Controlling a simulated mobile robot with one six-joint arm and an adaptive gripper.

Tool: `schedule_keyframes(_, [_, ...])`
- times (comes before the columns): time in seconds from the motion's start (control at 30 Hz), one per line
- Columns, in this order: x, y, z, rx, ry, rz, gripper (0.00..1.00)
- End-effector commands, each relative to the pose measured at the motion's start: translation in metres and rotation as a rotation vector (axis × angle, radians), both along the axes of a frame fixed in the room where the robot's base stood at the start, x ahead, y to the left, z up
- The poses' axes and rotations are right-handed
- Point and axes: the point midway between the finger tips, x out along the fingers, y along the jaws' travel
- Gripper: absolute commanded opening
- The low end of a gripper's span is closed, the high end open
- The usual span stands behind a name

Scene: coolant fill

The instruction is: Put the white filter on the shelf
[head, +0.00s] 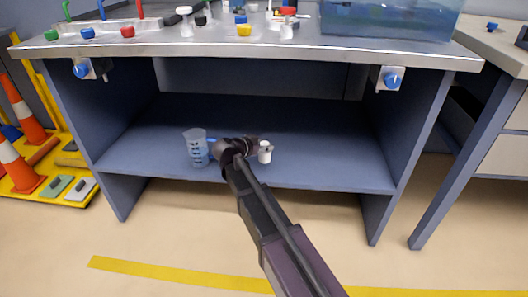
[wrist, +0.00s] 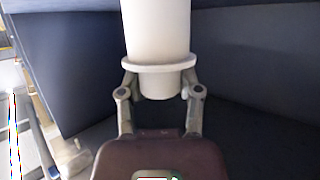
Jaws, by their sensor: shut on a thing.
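The white filter (wrist: 157,35) is a white cylinder with a flange, seen in the wrist view between the fingers of my gripper (wrist: 160,92). My gripper is shut on its narrower end below the flange. In the head view the filter (head: 265,152) shows at the right of my gripper (head: 257,150), over the lower shelf (head: 330,165) of the workbench. Whether the filter touches the shelf cannot be told. My arm reaches in from the lower right.
A clear measuring cup (head: 196,150) with a blue handle stands on the shelf just left of my gripper. Side panels bound the shelf, and the benchtop (head: 215,45) lies above. The shelf's right part is clear. Traffic cones (head: 20,165) stand at the left.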

Motion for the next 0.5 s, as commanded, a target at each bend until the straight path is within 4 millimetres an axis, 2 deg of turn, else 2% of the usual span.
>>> schedule_keyframes(0.03, [0.0090, 0.0032, -0.0012, 0.000, 0.000, 0.000, 0.00])
schedule_keyframes(0.13, [0.0156, 0.0048, -0.0017, 0.000, 0.000, -0.001, 0.00])
schedule_keyframes(0.5, [0.0173, 0.0045, -0.0017, 0.000, 0.000, -0.001, 0.00])
